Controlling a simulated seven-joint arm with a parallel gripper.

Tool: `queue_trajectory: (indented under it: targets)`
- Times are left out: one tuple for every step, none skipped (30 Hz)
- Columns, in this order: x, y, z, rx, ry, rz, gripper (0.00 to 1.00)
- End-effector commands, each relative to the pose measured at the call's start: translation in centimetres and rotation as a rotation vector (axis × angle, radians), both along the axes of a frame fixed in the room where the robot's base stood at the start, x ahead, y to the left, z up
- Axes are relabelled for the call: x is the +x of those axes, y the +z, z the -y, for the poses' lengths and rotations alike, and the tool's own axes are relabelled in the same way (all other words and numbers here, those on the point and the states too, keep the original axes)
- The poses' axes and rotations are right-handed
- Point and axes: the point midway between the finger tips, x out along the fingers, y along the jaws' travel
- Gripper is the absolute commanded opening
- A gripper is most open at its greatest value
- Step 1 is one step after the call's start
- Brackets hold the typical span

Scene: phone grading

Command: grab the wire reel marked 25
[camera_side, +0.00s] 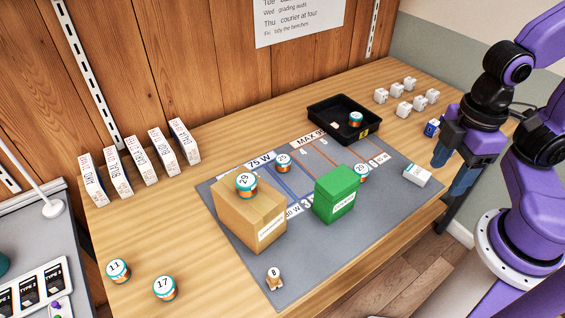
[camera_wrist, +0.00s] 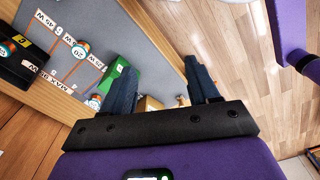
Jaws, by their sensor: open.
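The wire reel that appears to read 25 (camera_side: 283,162) stands upright on the grey mat (camera_side: 310,247), behind the green box (camera_side: 337,194) in the side view. It has a white top and a teal and orange side. My gripper (camera_side: 452,168) is open and empty above the right end of the bench, well to the right of that reel. Its two fingers also show apart in the wrist view (camera_wrist: 160,82).
A cardboard box (camera_side: 262,222) carries a reel that seems marked 29 (camera_side: 246,185). Reel 20 (camera_wrist: 82,49) stands near the green box. A black tray (camera_side: 324,119) holds another reel. Reels 11 (camera_side: 118,270) and 17 (camera_side: 164,287) stand front left. White cubes (camera_side: 404,109) sit back right.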

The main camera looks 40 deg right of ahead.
Motion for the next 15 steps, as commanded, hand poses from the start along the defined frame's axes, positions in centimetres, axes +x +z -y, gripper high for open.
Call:
queue_trajectory:
  targets:
    - [0.0,0.0,0.0,0.0,0.0,0.0,0.7]
    - [0.0,0.0,0.0,0.0,0.0,0.0,0.79]
    - [0.0,0.0,0.0,0.0,0.0,0.0,0.79]
    - [0.0,0.0,0.0,0.0,0.0,0.0,0.79]
    - [0.0,0.0,0.0,0.0,0.0,0.0,0.79]
    - [0.0,0.0,0.0,0.0,0.0,0.0,0.79]
    - [0.0,0.0,0.0,0.0,0.0,0.0,0.79]
    - [0.0,0.0,0.0,0.0,0.0,0.0,0.79]
    - [0.0,0.0,0.0,0.0,0.0,0.0,0.79]
    - [0.0,0.0,-0.01,0.0,-0.001,0.0,0.79]
    - [0.03,-0.02,-0.03,-0.001,-0.004,-0.003,0.79]
    - [0.08,-0.06,-0.09,-0.001,-0.012,-0.009,0.79]
    - [0.13,-0.11,-0.17,-0.002,-0.023,-0.016,0.79]
    - [0.21,-0.18,-0.28,-0.004,-0.035,-0.026,0.79]
    - [0.36,-0.29,-0.5,-0.006,-0.059,-0.043,0.79]
